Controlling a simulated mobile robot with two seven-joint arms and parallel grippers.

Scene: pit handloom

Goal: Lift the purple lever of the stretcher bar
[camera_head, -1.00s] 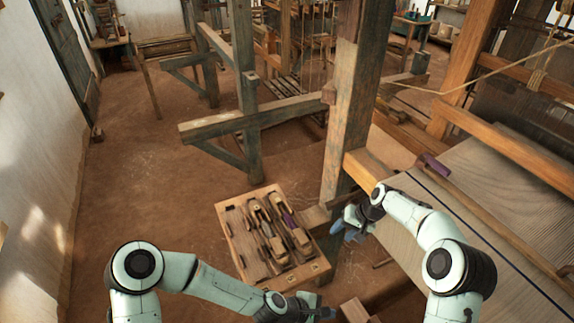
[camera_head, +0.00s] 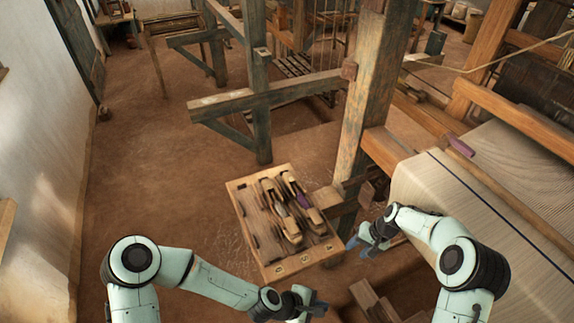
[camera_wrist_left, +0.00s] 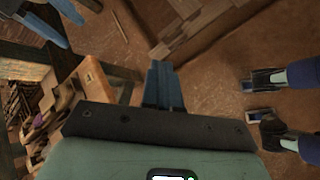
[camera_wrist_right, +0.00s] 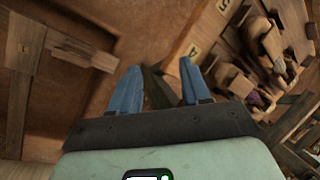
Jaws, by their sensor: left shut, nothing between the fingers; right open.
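My right gripper (camera_head: 362,248) is open and empty, below and left of the cloth's edge, well apart from the purple piece. Its two blue fingers are spread in the right wrist view (camera_wrist_right: 157,82). My left gripper (camera_head: 318,308) is low in the head view, its fingers together and empty in the left wrist view (camera_wrist_left: 163,85). The wrist views do not show the lever.
A wooden tray (camera_head: 248,222) with several shuttle-like tools, one with purple thread or paint, stands left of my right gripper. A thick loom post (camera_head: 370,95) rises beside the cloth. A wooden box-like piece (camera_head: 372,300) lies below. The floor at left is clear.

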